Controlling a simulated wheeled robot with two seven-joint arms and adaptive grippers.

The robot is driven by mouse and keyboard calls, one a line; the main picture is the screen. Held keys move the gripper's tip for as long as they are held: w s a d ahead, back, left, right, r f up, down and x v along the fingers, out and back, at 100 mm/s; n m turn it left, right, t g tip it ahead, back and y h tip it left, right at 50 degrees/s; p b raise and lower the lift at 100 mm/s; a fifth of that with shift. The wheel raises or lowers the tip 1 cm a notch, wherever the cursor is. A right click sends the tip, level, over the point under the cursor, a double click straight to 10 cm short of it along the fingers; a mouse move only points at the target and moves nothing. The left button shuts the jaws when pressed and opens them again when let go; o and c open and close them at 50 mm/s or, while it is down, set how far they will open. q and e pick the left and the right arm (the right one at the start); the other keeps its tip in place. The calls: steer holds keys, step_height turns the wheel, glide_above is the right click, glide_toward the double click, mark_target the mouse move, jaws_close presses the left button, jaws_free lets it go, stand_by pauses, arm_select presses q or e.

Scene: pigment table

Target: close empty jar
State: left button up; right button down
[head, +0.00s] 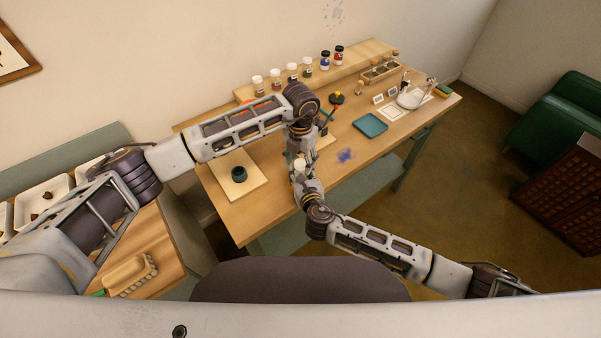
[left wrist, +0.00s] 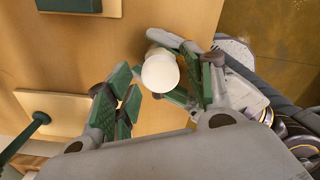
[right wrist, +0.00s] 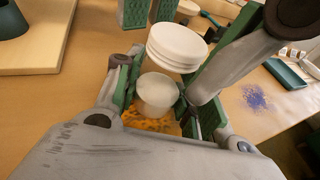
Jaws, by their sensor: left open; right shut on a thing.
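A small pale jar (right wrist: 157,95) stands between the fingers of my right gripper (right wrist: 158,100), which is shut on it and holds it above the table. A wide white ridged lid (right wrist: 178,45) is directly over the jar, slightly tilted in the right wrist view; I cannot tell whether it is seated or just apart. The white lid also shows in the left wrist view (left wrist: 160,72), between the spread green-padded fingers of my left gripper (left wrist: 165,92), which is open. In the head view both grippers meet over the table's front part, and the arms partly hide the jar.
Several lidded pigment jars (head: 292,71) stand on the raised back shelf. A teal tray (head: 370,125) and a blue powder spot (head: 346,155) lie to the right. A dark teal pot (head: 239,174) stands on a board (head: 232,190) to the left.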

arm_select(q)
steer(key=c, duration=1.1)
steer(key=shift+o, duration=0.2)
steer(key=shift+m, duration=1)
steer(key=o, duration=1.2)
steer(key=shift+r, duration=0.2)
step_height(320, 180, up, 12)
steer(key=shift+f, duration=0.15)
